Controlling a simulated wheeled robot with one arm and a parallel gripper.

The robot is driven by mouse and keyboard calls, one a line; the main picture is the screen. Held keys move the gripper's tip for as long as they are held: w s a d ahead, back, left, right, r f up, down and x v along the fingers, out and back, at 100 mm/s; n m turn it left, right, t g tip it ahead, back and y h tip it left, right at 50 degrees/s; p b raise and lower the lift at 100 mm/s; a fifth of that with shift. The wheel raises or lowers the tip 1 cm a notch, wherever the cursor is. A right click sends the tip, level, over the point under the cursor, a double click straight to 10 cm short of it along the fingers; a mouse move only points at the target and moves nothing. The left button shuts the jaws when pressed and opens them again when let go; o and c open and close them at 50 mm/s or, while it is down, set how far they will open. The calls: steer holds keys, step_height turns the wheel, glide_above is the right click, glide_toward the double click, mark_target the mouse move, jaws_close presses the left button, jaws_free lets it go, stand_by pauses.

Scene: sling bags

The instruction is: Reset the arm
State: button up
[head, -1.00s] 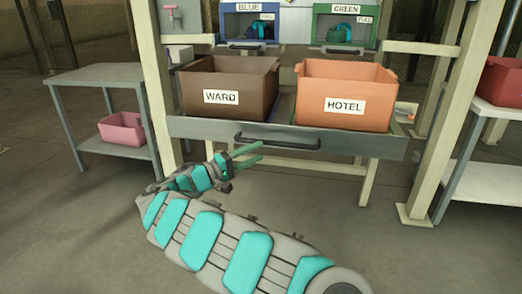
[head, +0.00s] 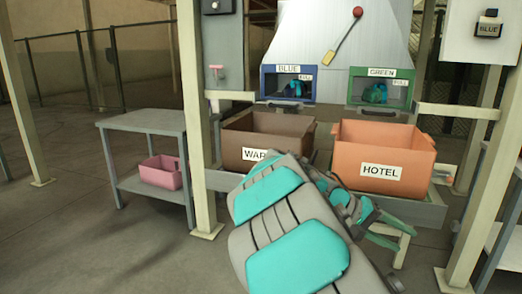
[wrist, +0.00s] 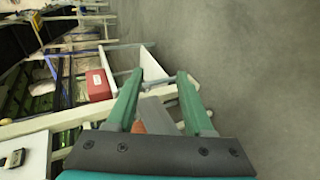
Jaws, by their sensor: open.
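My gripper (head: 391,236) shows in the head view as green fingers at the right, low in front of the drawer unit below the HOTEL bin. My own arm covers part of the WARD bin. In the wrist view my gripper (wrist: 158,85) has its two green fingers spread apart, and nothing is held between them. An orange patch and a grey edge show behind the fingers near their base.
The brown WARD bin (head: 240,140) and orange HOTEL bin (head: 409,145) stand side by side. Bags lie in the BLUE (head: 295,88) and GREEN (head: 375,93) compartments behind. A side table (head: 150,122) with a pink bin (head: 160,172) stands left. Floor at the left is clear.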

steer(key=s+a+f+y+p, duration=0.15)
steer(key=s+y, duration=0.35)
steer(key=s, duration=0.8)
steer(key=s+a+f+n+y+p, duration=0.1)
steer(key=s+a+f+y+p, duration=0.1)
steer(key=s+a, duration=0.4)
steer(key=s+a+f+n+y+p, duration=0.1)
steer(key=s+a+y, duration=0.4)
steer(key=s, duration=0.5)
steer(key=shift+s+a+f+p, duration=0.2)
steer(key=shift+a+f+p, duration=0.2)
steer(key=shift+a+f, duration=0.6)
